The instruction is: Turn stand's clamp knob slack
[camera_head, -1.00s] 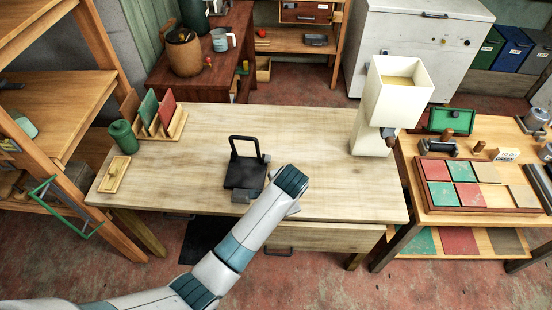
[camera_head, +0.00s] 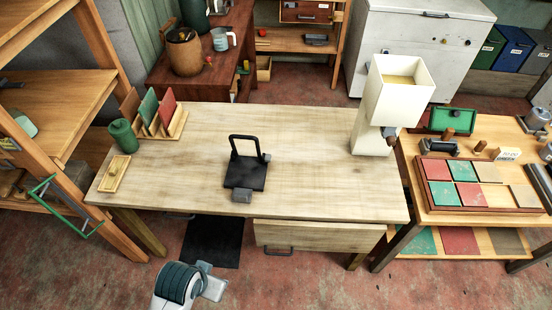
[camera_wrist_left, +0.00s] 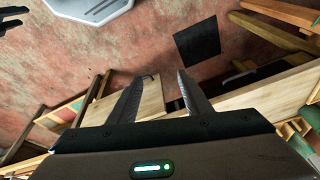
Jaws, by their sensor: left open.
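A black stand (camera_head: 246,172) with an upright looped frame sits near the middle of the wooden workbench (camera_head: 310,150). A small grey block or knob (camera_head: 242,197) shows at its front edge, and a small dark part (camera_head: 266,158) at the right side of its frame; I cannot tell which is the clamp knob. My left arm is at the bottom left in the head view, in front of the bench and apart from the stand. In the left wrist view my left gripper (camera_wrist_left: 160,80) is open, with nothing between its fingers.
A green canister (camera_head: 123,136), a card rack (camera_head: 160,124) and a small wooden tray (camera_head: 115,174) are at the left. A drawer (camera_head: 320,237) is under the bench; a black mat (camera_head: 211,242) lies on the floor.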

